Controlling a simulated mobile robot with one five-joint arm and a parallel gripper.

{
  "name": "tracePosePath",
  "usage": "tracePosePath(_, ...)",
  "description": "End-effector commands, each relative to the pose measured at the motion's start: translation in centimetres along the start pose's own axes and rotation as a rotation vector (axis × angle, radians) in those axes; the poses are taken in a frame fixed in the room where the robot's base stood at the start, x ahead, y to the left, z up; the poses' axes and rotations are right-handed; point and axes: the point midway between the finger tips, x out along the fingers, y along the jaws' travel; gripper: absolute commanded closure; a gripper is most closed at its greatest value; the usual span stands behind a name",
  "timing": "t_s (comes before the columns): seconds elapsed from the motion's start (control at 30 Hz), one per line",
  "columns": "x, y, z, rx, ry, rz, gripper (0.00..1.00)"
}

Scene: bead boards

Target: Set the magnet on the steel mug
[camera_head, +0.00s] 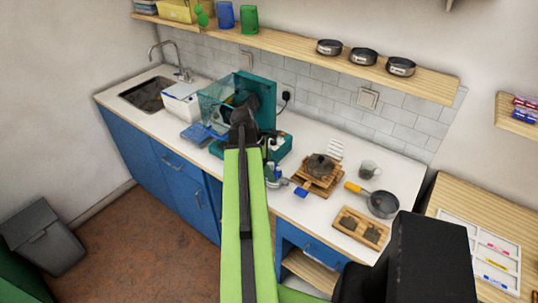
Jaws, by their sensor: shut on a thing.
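My green arm reaches up the middle of the view to its dark end, my gripper (241,118), in front of the teal open-fronted unit. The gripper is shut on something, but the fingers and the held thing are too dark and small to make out. I cannot pick out the magnet. A grey mug (369,169), seemingly the steel mug, stands upright on the counter to the right, well apart from my gripper.
The teal unit (264,95) stands behind my gripper. A white box (181,104) stands by the sink (145,94). A shelf (300,52) runs above.

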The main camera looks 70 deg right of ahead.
Motion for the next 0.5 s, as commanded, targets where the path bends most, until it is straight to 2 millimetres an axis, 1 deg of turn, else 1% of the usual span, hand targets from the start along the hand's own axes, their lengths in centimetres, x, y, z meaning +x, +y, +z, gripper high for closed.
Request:
tracePosePath(0.07,-0.6,0.2,0.1,-0.004,0.0,0.002,0.82)
tracePosePath(0.2,-3.2,1.3,1.9,-0.009,0.0,0.004,0.82)
tracePosePath(0.27,-4.1,1.9,2.6,-0.011,0.0,0.006,0.82)
tracePosePath(0.33,-4.1,2.1,2.8,-0.014,0.0,0.007,0.82)
tracePosePath(0.5,-3.4,1.9,2.4,-0.017,0.0,0.007,0.82)
